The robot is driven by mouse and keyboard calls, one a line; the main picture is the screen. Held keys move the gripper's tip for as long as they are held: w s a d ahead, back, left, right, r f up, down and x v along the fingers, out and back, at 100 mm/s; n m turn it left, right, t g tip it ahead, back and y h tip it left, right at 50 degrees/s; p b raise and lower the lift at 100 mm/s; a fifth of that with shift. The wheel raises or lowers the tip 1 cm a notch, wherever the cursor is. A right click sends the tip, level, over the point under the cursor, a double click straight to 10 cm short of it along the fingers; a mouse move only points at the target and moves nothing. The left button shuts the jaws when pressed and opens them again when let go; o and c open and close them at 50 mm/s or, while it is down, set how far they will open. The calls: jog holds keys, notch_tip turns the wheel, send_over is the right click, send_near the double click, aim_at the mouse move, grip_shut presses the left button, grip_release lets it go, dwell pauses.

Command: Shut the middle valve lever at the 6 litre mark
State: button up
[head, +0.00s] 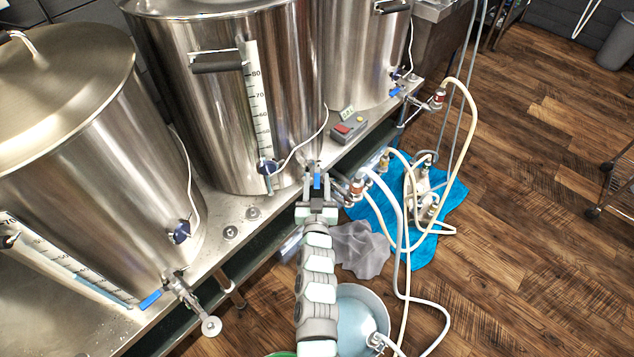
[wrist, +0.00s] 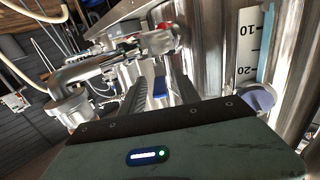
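The middle kettle (head: 220,110) is a tall steel vessel with a scale strip on its side. Its valve has a blue lever (head: 317,181), which also shows in the wrist view (wrist: 160,91). My gripper (head: 317,175) is open in front of this valve, its fingers on either side of the lever with visible gaps. In the wrist view the fingers (wrist: 160,95) look apart and empty. Whether either finger touches the lever cannot be told. A bucket (head: 386,308) on the floor holds pale liquid and a hose end, partly hidden by my arm. No litre marks on it are readable.
A left kettle (head: 80,130) and a right kettle (head: 365,60) have their own blue-levered valves. A control box (head: 348,131) sits on the bench. Hoses (head: 402,240) loop right of my arm to a pump on a blue towel (head: 455,195).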

jog(key=shift+c, duration=0.6)
grip_shut()
dwell(0.8)
